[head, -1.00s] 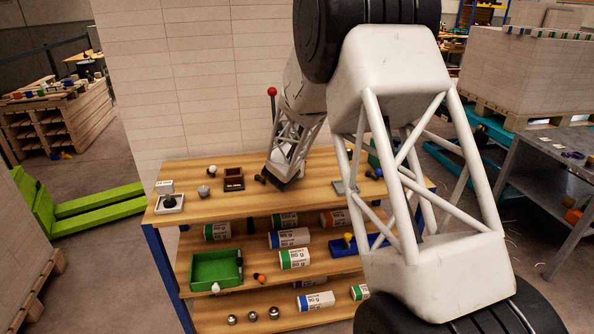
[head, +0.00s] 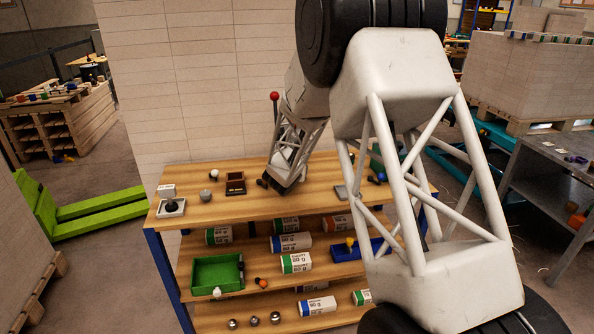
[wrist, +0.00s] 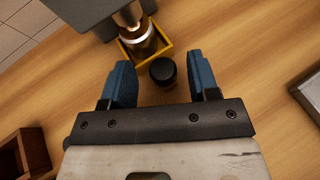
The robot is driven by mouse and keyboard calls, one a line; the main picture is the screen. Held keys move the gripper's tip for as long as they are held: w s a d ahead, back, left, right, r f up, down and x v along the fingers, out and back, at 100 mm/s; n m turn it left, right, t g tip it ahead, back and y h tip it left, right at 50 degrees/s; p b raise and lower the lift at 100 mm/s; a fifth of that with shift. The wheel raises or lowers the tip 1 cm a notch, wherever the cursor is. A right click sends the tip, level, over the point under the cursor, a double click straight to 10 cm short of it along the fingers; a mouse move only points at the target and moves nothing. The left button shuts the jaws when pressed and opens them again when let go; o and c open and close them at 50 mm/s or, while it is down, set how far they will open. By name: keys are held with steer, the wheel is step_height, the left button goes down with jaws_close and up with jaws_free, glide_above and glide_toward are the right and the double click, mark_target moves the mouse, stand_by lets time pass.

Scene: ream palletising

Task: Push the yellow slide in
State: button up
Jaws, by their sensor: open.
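The yellow slide (wrist: 152,57) shows in the wrist view as a shallow yellow-rimmed tray, sticking out from under a dark grey housing (wrist: 82,8). A shiny brass-coloured cylinder (wrist: 140,42) stands inside it. A round black knob (wrist: 163,70) is at the slide's near side; whether they are joined, I cannot tell. My gripper (wrist: 160,62) is open, its two blue fingers on either side of the knob with gaps at both sides. In the head view my gripper is low over the bench top, and my arm hides the slide.
The wooden bench (head: 225,208) carries a brown box (head: 235,183) left of my gripper; a grey plate (wrist: 308,90) lies to the right in the wrist view. Shelves below hold a green tray (head: 217,286) and several wrapped reams. A red-topped post (head: 274,97) shows behind the bench.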

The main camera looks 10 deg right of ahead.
steer(key=shift+v, duration=3.4)
steer(key=shift+r, duration=0.1)
steer(key=shift+s+d+r+m, duration=0.25)
steer(key=shift+s+r+m, duration=0.05)
steer(key=shift+s+r, duration=0.05)
steer(key=s+d+r+m+g+h, duration=0.1)
steer(key=s+d+r+m+g, duration=0.15)
steer(key=s+r+m, duration=0.4)
steer(key=s+d+r+m+g, duration=0.2)
steer(key=s+d+m, duration=0.15)
steer(key=s, duration=0.65)
steer(key=s+d+r+m+g+h, duration=0.1)
steer(key=s+d+r+m+g, duration=0.2)
steer(key=s+m, duration=0.4)
steer(key=s+a+m+y, duration=0.2)
steer(key=s+m, duration=0.2)
steer(key=s, duration=0.6)
steer(key=s+a+r+m+g+y, duration=0.1)
steer(key=s+a+m+y, duration=0.2)
steer(key=s, duration=0.7)
steer(key=s+a+r+m+g+y, duration=0.1)
steer(key=s+a+m+y, duration=0.1)
steer(key=s+m, duration=0.4)
steer(key=shift+s+a+y, duration=0.2)
steer(key=shift+s+y, duration=0.4)
steer(key=shift+s, duration=1.95)
